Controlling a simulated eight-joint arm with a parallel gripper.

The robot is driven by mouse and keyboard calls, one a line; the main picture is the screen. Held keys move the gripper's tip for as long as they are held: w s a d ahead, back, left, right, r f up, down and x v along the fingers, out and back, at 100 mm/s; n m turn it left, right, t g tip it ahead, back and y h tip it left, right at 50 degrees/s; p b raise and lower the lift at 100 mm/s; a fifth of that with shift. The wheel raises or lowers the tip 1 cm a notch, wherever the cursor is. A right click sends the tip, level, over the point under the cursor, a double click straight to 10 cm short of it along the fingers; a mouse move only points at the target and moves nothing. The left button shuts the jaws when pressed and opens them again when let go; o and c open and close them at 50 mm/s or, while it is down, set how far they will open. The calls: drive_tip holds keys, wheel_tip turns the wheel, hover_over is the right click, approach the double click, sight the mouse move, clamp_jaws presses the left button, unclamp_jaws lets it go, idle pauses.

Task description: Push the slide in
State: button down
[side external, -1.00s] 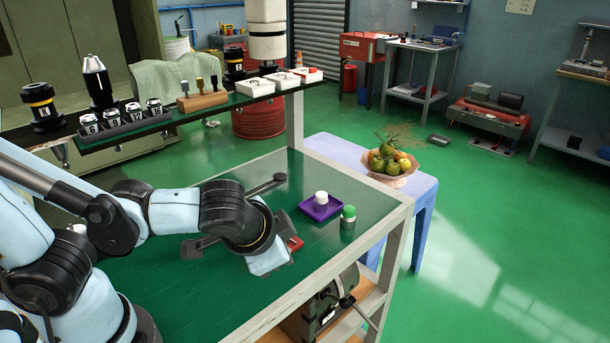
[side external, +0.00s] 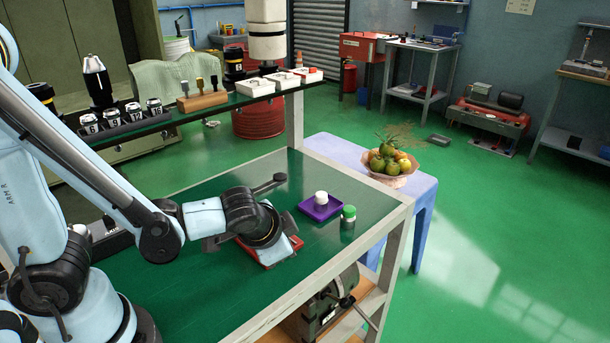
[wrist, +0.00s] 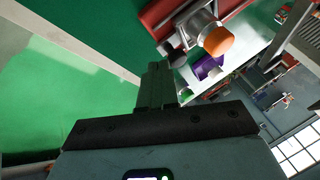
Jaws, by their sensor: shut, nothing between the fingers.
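A red fixture (side external: 283,260) lies on the green cart top, mostly hidden under my wrist in the side view. In the wrist view its red base (wrist: 155,12) carries a silver cylinder with an orange end (wrist: 218,40), which appears to be the slide. A dark round end (wrist: 168,48) sits beside the cylinder. My gripper (wrist: 157,68) is shut and empty, its fingertips close to the dark round end. I cannot tell whether they touch. The fingertips are hidden in the side view.
A purple tray (side external: 307,212) with a white-capped item (side external: 321,198) and a green-capped jar (side external: 348,214) stand to the right. A raised shelf (side external: 130,132) runs along the back left. The front cart top is clear.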

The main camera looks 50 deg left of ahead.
drive_tip(key=shift+w+a, duration=0.1)
drive_tip(key=shift+a, duration=0.05)
drive_tip(key=shift+a, duration=3.95)
drive_tip(key=d, duration=0.1)
drive_tip(key=s+d, duration=0.1)
drive_tip(key=d, duration=0.1)
drive_tip(key=shift+s+d+r, duration=0.25)
drive_tip(key=shift+s, duration=0.05)
drive_tip(key=shift+s+d+r, duration=0.2)
drive_tip(key=shift+d+r, duration=0.05)
wheel_tip(320, 180, up, 8)
drive_tip(key=s+n+h, duration=0.1)
drive_tip(key=n+h, duration=0.1)
drive_tip(key=n, duration=0.2)
drive_tip(key=shift+s+r+t+h, duration=0.15)
drive_tip(key=shift+s+t+h, duration=0.05)
drive_tip(key=shift+t+h, duration=0.2)
